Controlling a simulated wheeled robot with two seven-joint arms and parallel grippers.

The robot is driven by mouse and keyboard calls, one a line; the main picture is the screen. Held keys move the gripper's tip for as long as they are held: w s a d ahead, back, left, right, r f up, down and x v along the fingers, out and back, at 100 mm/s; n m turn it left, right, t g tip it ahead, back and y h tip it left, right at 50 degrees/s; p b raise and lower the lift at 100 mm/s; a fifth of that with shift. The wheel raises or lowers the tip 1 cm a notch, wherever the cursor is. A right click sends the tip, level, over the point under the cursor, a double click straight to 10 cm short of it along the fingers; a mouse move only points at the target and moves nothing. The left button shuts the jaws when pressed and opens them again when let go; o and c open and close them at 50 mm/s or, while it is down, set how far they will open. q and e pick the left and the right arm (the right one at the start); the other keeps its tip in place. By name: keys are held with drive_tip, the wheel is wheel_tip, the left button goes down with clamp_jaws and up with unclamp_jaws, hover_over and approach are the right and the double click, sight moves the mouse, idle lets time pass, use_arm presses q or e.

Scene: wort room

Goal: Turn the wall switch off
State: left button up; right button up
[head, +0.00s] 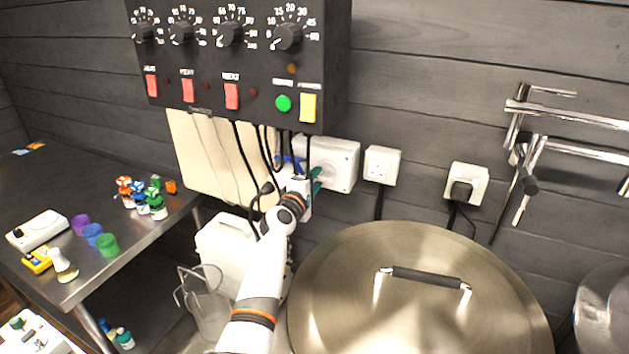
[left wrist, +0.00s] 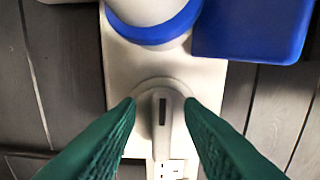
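The wall switch is a rotary knob (left wrist: 162,120) with a dark slot, on a pale plate (left wrist: 120,75) in the left wrist view. The handle points along the picture's vertical. In the head view its white housing (head: 338,165) is on the wall below the control box, partly hidden by my left gripper. My left gripper (left wrist: 162,108) is open, with one green finger on each side of the handle. A gap shows between the handle and each finger. In the head view the left gripper (head: 315,181) reaches the housing. My right gripper is not in view.
A black control box (head: 240,60) with dials hangs above, its cables dropping near my left gripper. A blue-and-white connector (left wrist: 155,30) adjoins the switch. Wall sockets (head: 381,165) are to the right.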

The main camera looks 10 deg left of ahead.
use_arm(q)
drive_tip(key=s+a+p, duration=0.2)
drive_tip(key=s+p, duration=0.4)
drive_tip(key=s, duration=0.5)
drive_tip(key=shift+s+a, duration=0.15)
drive_tip(key=shift+s, duration=0.25)
